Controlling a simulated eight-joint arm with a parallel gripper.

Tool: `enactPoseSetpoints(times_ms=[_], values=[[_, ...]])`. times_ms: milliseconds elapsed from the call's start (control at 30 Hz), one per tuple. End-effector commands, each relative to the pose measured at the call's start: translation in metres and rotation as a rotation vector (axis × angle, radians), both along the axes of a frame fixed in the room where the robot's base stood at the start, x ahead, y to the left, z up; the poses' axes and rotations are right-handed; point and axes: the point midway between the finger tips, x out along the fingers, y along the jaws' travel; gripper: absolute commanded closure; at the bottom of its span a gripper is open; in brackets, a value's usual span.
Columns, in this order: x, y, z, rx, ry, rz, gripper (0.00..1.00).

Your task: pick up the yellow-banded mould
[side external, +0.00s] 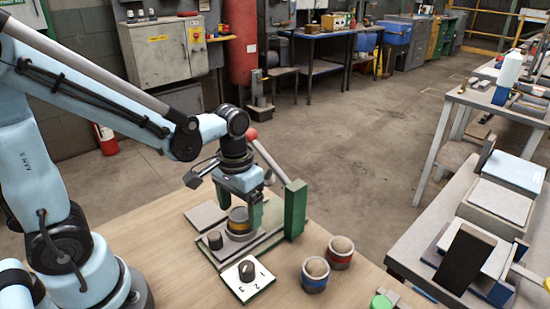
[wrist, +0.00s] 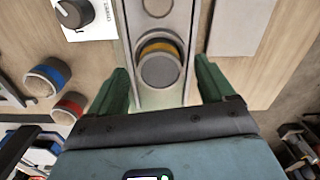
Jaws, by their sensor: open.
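The yellow-banded mould (side external: 239,226) stands upright on a pale metal track on the wooden table. In the wrist view the mould (wrist: 160,68) shows its round grey top, with the yellow band on its far side. My gripper (side external: 239,207) is right above and around it, pointing down. Its green fingers (wrist: 162,66) are spread, one on each side of the mould, with a visible gap on both sides. I cannot tell exactly how far down the fingers reach. Nothing is held.
A blue-banded mould (side external: 314,280) and a red-banded mould (side external: 341,257) stand to the right. A green post (side external: 295,208) with a red-knobbed lever rises close beside my gripper. A dial plate (side external: 243,287) lies in front; a flat grey plate (side external: 205,216) lies left.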

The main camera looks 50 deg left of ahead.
Motion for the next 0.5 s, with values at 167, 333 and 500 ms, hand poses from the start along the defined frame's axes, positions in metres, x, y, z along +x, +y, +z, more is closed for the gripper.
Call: enactPoseSetpoints(times_ms=[167,333,500], values=[[0.0002,0.0,-0.0118,0.0,0.0,0.0,0.18],[-0.0003,0.0001,-0.0139,0.0,0.0,0.0,0.18],[-0.0003,0.0,-0.0137,0.0,0.0,0.0,0.24]])
